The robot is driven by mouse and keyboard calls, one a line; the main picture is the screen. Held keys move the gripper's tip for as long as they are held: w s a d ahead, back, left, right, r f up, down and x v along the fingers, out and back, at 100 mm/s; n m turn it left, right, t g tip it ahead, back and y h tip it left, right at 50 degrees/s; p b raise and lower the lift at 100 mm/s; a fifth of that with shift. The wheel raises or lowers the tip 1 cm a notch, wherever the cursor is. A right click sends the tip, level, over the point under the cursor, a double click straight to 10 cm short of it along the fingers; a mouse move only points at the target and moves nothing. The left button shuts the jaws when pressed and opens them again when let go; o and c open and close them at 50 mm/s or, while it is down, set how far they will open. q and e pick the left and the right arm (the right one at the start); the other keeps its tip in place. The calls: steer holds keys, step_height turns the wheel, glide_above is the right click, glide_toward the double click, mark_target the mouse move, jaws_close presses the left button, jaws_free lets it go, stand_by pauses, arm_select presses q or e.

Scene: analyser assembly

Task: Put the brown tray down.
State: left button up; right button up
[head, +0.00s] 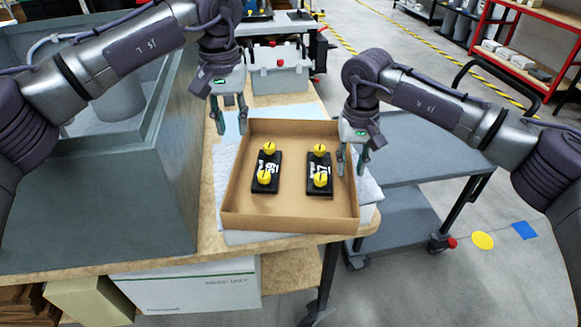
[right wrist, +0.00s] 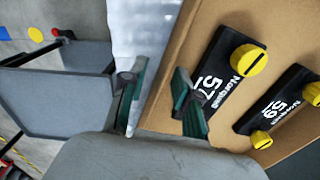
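The brown tray (head: 290,222) is a shallow open box. It appears to lie level on the white sheet (head: 222,165) at the table corner. Two black parts with yellow knobs (head: 266,172) (head: 319,174) lie inside. My left gripper (head: 231,124) is open at the tray's back left corner; whether its fingers straddle the wall is unclear. My right gripper (head: 353,160) is open at the right wall. In the right wrist view its fingers (right wrist: 160,100) are apart, one over the inside of the tray (right wrist: 165,95) and one outside, with a gap to the wall.
A large grey bin (head: 100,200) stands left of the tray. A grey-white box (head: 279,70) stands behind it. A grey cart (head: 425,150) is to the right of the table. A white carton (head: 190,287) sits below the tabletop.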

step_height(320, 180, up, 12)
stand_by(0.4)
steer(key=shift+f, duration=0.1)
stand_by(0.3)
